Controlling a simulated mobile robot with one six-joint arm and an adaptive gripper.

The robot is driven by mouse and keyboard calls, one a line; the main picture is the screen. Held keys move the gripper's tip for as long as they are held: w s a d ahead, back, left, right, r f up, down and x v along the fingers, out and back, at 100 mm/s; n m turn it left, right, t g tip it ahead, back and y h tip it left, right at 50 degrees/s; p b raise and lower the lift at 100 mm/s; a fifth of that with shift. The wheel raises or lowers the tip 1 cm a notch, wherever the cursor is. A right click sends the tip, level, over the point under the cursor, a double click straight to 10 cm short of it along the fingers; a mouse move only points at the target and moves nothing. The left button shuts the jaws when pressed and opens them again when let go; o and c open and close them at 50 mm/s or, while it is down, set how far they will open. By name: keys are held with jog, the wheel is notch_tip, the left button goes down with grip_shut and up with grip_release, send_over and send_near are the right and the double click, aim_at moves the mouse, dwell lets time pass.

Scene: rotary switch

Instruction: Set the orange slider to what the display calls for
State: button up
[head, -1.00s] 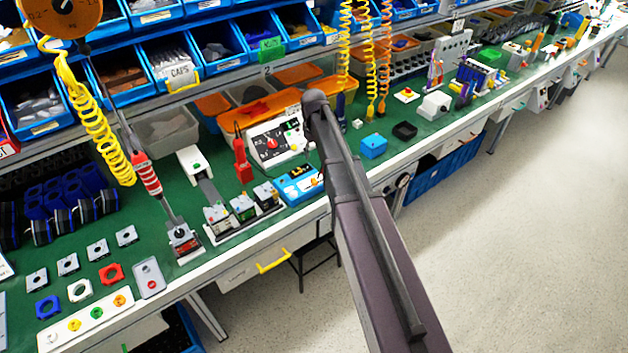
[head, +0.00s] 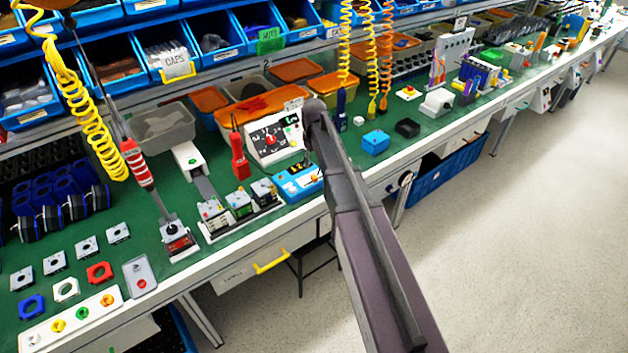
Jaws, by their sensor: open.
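A white sloped panel (head: 286,133) with a dark face and a red rotary knob (head: 270,140) stands on the green bench, just left of my arm. A blue control box (head: 297,183) with small coloured parts sits in front of it near the bench edge. I cannot make out an orange slider or read a display at this size. My arm reaches up from the bottom of the head view, and its dark joint is beside the panel's right edge. The arm covers the bench behind it. My gripper cannot be made out; it appears hidden behind the arm.
A red handheld tool (head: 239,158) stands left of the panel. Small terminal modules (head: 238,204) are on a rail to the left. Coiled yellow cords hang above. Floor at right is clear.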

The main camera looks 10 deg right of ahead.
aim_at(314, 176)
jog(key=shift+f+b, duration=3.2)
jog(key=shift+f, duration=0.3)
grip_shut()
